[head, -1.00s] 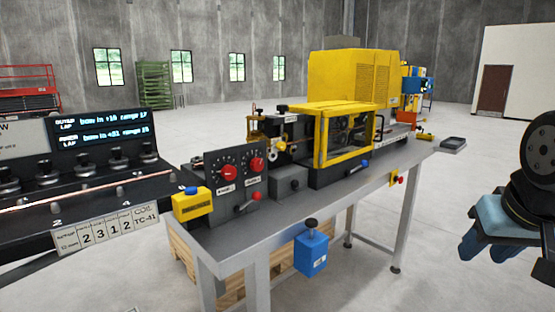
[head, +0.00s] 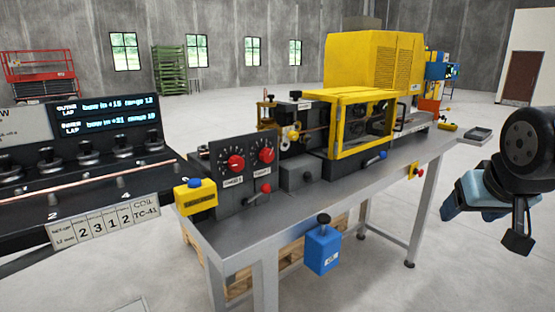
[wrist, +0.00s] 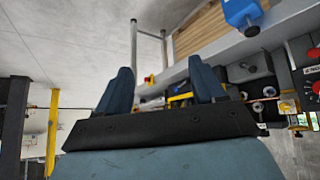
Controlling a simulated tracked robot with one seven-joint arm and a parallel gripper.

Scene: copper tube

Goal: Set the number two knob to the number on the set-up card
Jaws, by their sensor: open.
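The set-up card (head: 105,222) is a pale strip on the front edge of the dark console at left. It reads 2 3 1 2 and "COIL TC-41"; its small headings are too blurred to read. The console has a row of black knobs (head: 85,152), with a "2" and a "4" marked along its front edge. A black panel on the bench carries two red dial knobs, left (head: 236,162) and right (head: 266,155); their labels are too small to read. My gripper (wrist: 163,82) is open and empty. In the head view it hangs at far right, well away from all knobs.
The steel bench (head: 250,225) holds a yellow box with a blue button (head: 195,194), a red-tipped lever (head: 266,188) and a yellow-framed guard (head: 365,125). A blue box (head: 322,250) hangs off the front edge. The floor between bench and arm is clear.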

